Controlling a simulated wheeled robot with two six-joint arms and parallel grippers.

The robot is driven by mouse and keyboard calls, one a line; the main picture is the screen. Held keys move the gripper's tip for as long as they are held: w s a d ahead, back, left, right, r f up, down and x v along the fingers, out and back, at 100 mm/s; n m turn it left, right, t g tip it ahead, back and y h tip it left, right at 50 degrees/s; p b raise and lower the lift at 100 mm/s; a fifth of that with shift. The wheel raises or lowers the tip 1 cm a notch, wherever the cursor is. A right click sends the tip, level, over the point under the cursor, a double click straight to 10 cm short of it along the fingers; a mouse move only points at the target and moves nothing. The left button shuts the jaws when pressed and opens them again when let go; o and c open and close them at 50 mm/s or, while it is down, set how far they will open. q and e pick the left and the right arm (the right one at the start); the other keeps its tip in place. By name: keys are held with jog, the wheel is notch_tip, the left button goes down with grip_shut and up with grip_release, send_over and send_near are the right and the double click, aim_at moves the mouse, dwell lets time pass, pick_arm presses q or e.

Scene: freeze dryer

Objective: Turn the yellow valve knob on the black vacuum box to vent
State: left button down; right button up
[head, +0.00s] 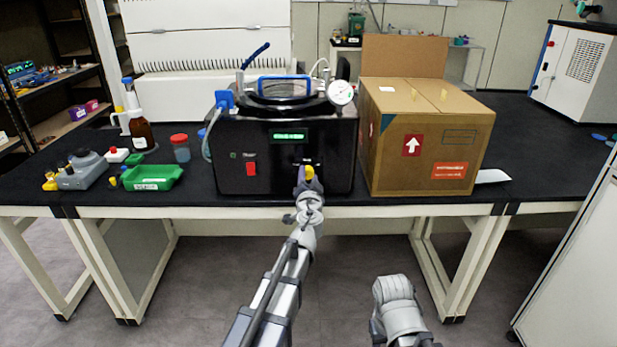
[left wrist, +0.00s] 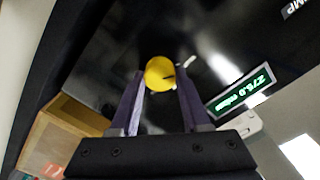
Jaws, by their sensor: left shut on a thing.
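The black vacuum box (head: 262,160) stands on the black bench, with a lit green display (head: 289,136) and a red switch (head: 251,169) on its front. The yellow valve knob (head: 310,172) is low on the right part of that front. My left gripper (head: 306,182) reaches it from the front and is shut on it. My right gripper is out of view; only part of that arm shows.
A cardboard box (head: 430,140) stands close to the right of the vacuum box. A green tray (head: 152,178), a brown bottle (head: 139,130) and a red-lidded jar (head: 181,148) are to the left. A white gauge (head: 341,92) sits on top. The floor in front is clear.

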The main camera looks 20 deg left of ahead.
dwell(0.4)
pick_arm(q)
jog(key=shift+c, duration=1.9)
grip_release()
jog(key=v, duration=0.7)
jog(key=shift+s, duration=0.4)
jog(key=shift+d, duration=0.15)
